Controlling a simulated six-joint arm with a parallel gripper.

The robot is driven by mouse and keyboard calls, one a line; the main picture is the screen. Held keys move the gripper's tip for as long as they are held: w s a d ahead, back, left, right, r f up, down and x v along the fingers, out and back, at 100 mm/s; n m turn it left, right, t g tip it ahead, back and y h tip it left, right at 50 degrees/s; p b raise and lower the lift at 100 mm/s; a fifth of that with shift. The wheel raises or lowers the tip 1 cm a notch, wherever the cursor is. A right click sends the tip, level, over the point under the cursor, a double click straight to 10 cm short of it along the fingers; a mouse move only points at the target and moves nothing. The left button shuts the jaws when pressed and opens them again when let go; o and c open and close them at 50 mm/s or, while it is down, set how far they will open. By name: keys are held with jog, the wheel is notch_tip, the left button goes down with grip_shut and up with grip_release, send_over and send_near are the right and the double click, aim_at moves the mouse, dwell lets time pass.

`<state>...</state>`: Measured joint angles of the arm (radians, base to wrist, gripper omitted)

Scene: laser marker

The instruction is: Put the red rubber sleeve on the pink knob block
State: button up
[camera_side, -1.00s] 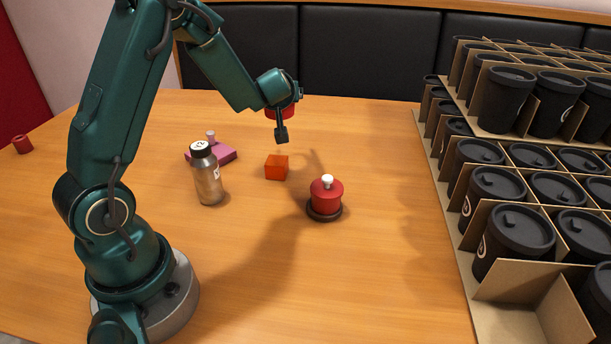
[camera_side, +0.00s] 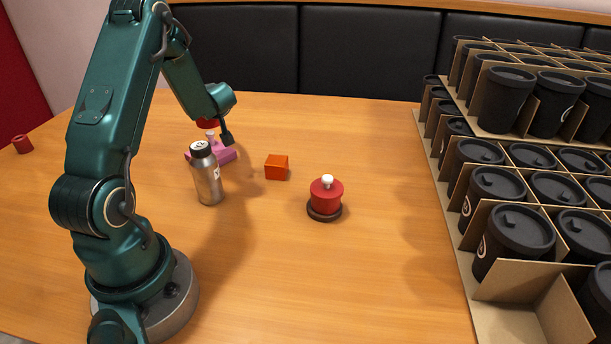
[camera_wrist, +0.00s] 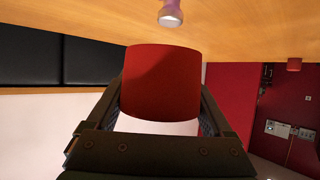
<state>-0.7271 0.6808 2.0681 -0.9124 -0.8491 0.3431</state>
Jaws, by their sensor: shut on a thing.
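The red rubber sleeve (camera_wrist: 162,85) is held between the two fingers of my gripper (camera_wrist: 162,108) in the wrist view. In the side view the sleeve (camera_side: 207,124) shows partly behind my gripper (camera_side: 215,129), just above the knob of the pink knob block (camera_side: 222,156). The block lies flat on the table with its pale knob upright, partly hidden by a bottle. In the wrist view the knob (camera_wrist: 171,14) appears at the top edge, beyond the sleeve. I cannot tell whether sleeve and knob touch.
A silver bottle (camera_side: 208,180) stands in front of the block. An orange cube (camera_side: 276,167) and a red round piece with a white knob (camera_side: 326,194) are to the right. Boxed black cups (camera_side: 514,235) fill the right.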

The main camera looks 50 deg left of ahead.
jog(key=shift+f, duration=1.25)
jog(key=shift+f, duration=0.6)
jog(key=o, duration=1.1)
